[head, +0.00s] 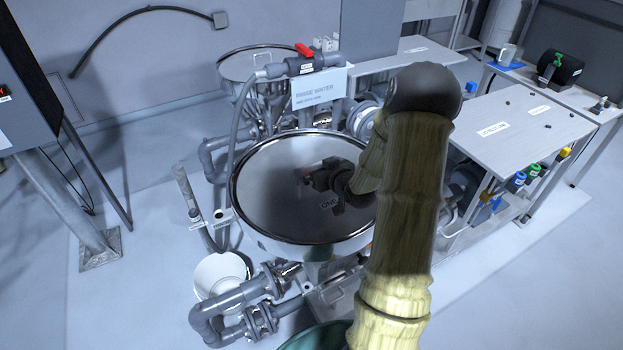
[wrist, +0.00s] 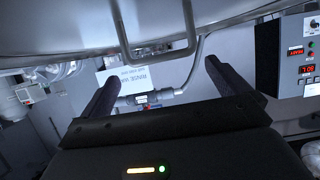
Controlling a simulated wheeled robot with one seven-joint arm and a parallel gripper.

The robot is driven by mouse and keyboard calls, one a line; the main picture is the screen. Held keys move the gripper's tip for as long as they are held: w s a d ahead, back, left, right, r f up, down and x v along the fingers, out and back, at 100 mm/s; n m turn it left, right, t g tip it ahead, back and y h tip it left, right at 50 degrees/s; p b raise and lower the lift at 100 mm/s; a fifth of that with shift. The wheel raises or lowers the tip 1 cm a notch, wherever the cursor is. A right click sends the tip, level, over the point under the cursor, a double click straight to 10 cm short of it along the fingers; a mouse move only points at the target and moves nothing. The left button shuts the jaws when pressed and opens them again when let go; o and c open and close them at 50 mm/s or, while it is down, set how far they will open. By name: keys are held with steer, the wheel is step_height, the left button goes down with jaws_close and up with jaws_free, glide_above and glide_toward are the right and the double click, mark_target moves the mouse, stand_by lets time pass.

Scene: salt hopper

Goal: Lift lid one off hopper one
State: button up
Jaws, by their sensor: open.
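Hopper one (head: 262,236) is a round steel vessel in the middle of the head view. Lid one (head: 270,165) lies on it, shiny and dark, with the label "ONE" partly beside my gripper (head: 318,180). In the wrist view the lid (wrist: 60,25) fills the top as a grey surface, and its U-shaped bar handle (wrist: 160,53) sticks out from it. My gripper (wrist: 160,75) is open and empty. The handle appears between the two fingertips in the picture, seemingly just beyond them; contact cannot be told. In the head view my arm and gripper hide the handle.
A second hopper (head: 258,62) stands behind, with a red-handled valve (head: 303,50) and a rinse sign (head: 318,88). A white bucket (head: 220,275) and pipes (head: 235,300) are at the front left. A bench (head: 520,128) stands right. Floor at left is partly clear.

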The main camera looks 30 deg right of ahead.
mark_target(312, 166)
steer(key=shift+w+a+f, duration=0.1)
steer(key=shift+w+f, duration=0.2)
steer(key=shift+w, duration=0.1)
steer(key=p+x, duration=0.1)
steer(key=x, duration=0.3)
steer(key=shift+f+p, duration=0.35)
steer(key=shift+f, duration=0.05)
steer(key=shift+s, duration=0.1)
steer(key=shift+c, duration=0.4)
steer(key=c, duration=1.4)
steer(key=shift+r, duration=0.1)
steer(key=shift+c, duration=1.3)
steer(key=shift+r, duration=0.1)
step_height(312, 166, up, 10)
steer(key=shift+f+b, duration=0.1)
steer(key=shift+b, duration=0.5)
